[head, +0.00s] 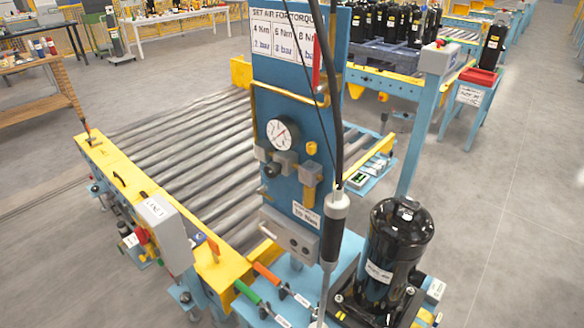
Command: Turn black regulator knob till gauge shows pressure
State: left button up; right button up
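A round white pressure gauge (282,134) with a dark rim is mounted on an upright blue panel (268,95). It has a dark needle and a red mark, but the reading is too small to tell. Below it is a row of grey air-unit blocks (286,163). A small black knob (272,169) shows under the left part of that row, partly merged with the blocks. A sign (284,38) above the gauge reads "SET AIR FOR TORQUE" and pairs Nm values with bar values. Neither of my grippers is in view.
A grey and black tool (333,225) hangs on a cable in front of the panel's right edge. A black compressor (398,245) stands at right. A roller conveyor (185,150) lies behind the panel. Green and orange-handled tools (250,296) lie at the panel's foot.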

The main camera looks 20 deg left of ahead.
aim_at(273, 170)
jog(key=i+j, duration=0.1)
jog(key=j, duration=0.9)
jog(key=j+z, duration=0.1)
jog(key=j, duration=0.9)
jog(key=i, duration=0.05)
